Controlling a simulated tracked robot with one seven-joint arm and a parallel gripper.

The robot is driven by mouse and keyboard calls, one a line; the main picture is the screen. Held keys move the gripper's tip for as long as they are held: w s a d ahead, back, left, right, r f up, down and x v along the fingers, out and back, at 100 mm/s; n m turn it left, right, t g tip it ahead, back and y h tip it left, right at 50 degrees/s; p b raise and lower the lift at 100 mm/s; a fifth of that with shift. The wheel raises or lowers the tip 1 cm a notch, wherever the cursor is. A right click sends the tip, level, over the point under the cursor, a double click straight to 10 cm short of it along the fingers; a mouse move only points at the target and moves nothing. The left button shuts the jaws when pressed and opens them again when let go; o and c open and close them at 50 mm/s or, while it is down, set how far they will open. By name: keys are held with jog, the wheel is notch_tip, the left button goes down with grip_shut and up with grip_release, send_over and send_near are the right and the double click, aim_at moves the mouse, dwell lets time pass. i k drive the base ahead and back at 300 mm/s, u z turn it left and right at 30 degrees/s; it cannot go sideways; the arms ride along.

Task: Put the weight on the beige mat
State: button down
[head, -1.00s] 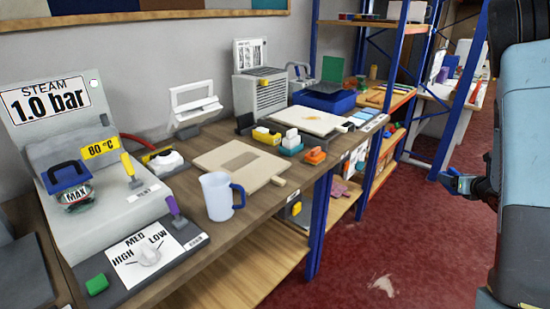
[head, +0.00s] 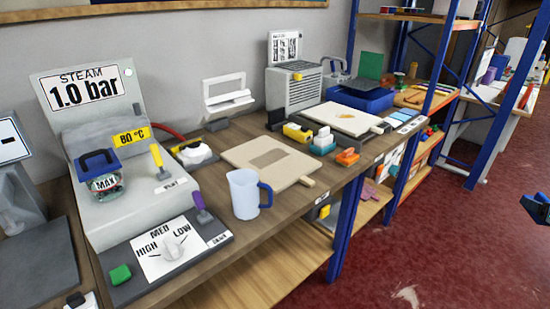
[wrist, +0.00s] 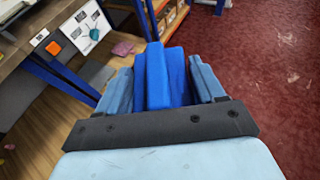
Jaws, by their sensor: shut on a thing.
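My gripper (wrist: 162,80) shows from above in the wrist view, its pale blue fingers either side of a blue block (wrist: 156,72). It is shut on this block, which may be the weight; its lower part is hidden. In the head view a dark blue bit of my gripper (head: 538,207) shows at the right edge, over the red floor and clear of the bench. A flat beige mat (head: 242,153) with a brown patch lies on the bench, its top free of objects. A second pale board (head: 342,114) with an orange mark lies farther back.
A clear jug (head: 243,196) with a blue handle stands in front of the mat. A steam unit (head: 125,150) fills the left; blue shelf posts rise at right.

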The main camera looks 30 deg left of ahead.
aim_at(274, 160)
jog(key=k, duration=1.25)
jog(key=u, duration=0.1)
jog(key=i, duration=0.55)
jog(key=u, duration=1)
jog(key=i, duration=1.25)
jog(key=z, duration=0.05)
jog(key=k, duration=0.55)
jog(key=u, duration=0.1)
